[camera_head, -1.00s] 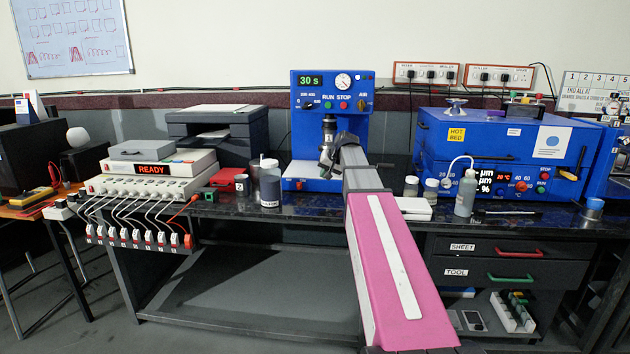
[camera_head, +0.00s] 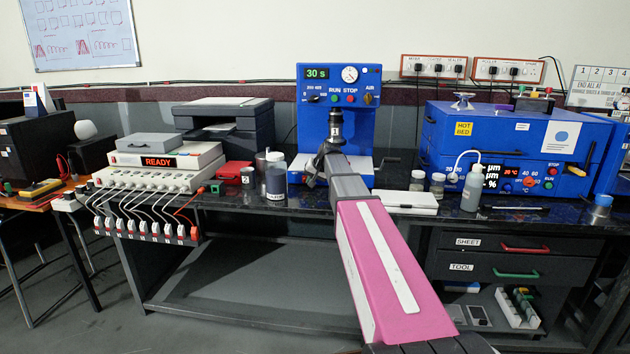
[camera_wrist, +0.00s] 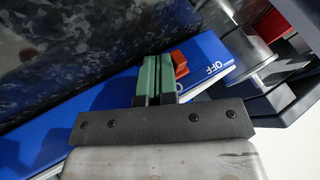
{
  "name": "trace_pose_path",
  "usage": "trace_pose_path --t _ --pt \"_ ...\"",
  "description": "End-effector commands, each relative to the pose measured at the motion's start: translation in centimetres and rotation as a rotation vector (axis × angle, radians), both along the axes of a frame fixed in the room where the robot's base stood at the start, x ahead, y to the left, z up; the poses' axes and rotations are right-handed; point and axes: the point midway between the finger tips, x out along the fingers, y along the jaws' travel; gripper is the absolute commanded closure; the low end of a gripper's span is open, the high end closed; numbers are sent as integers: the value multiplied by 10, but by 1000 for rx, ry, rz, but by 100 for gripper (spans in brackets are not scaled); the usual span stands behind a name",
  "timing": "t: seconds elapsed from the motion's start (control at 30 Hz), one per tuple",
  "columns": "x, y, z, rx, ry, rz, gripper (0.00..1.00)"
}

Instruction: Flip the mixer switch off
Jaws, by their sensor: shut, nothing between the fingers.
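The blue mixer (camera_head: 312,115) stands at the back of the bench, with a 30 s display and dials. In the wrist view its blue base edge (camera_wrist: 110,105) runs diagonally. A small red switch (camera_wrist: 179,63) sits on that edge beside white OFF lettering (camera_wrist: 214,68). My gripper (camera_wrist: 157,65) is shut and empty, its green fingers just left of the switch. I cannot tell whether they touch it. In the head view my arm covers the switch and part of the mixer's base.
Bottles (camera_head: 276,178) stand left of the mixer, and small jars (camera_head: 417,181) and a white box (camera_head: 402,201) stand right. A grey metal cylinder (camera_wrist: 248,53) is close to the switch in the wrist view. The speckled bench top (camera_wrist: 60,55) is bare beside the blue base.

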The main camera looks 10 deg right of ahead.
Motion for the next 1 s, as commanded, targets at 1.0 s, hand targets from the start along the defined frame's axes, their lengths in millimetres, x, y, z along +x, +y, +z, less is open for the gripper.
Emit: trace_pose_path --t 1.0 --pt "11 35 0 2 1 0 100"
